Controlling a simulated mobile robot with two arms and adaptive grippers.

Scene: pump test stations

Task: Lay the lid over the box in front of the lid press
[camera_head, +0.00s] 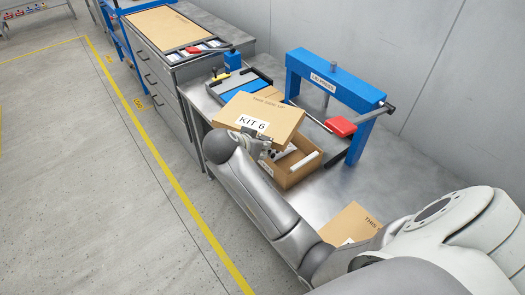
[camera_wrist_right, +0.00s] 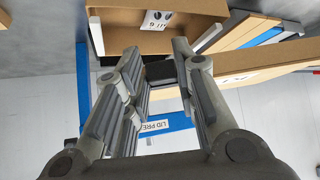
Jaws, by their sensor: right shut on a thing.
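The cardboard lid (camera_head: 262,112), marked KIT 6, is in my right gripper (camera_head: 264,146), which is shut on its near edge. The lid is tilted and hangs above the back left part of the open box (camera_head: 302,172). The box stands on the steel bench in front of the blue lid press (camera_head: 335,84), with white and dark parts inside. In the right wrist view the lid (camera_wrist_right: 262,66) reaches in from the right between the fingers (camera_wrist_right: 155,62), and the box (camera_wrist_right: 150,42) shows at the top. My left gripper is not in view.
Another cardboard piece (camera_head: 350,222) lies on the bench near my arm, partly hidden. A blue fixture (camera_head: 238,82) stands behind the lid. The bench right of the box (camera_head: 395,170) is clear.

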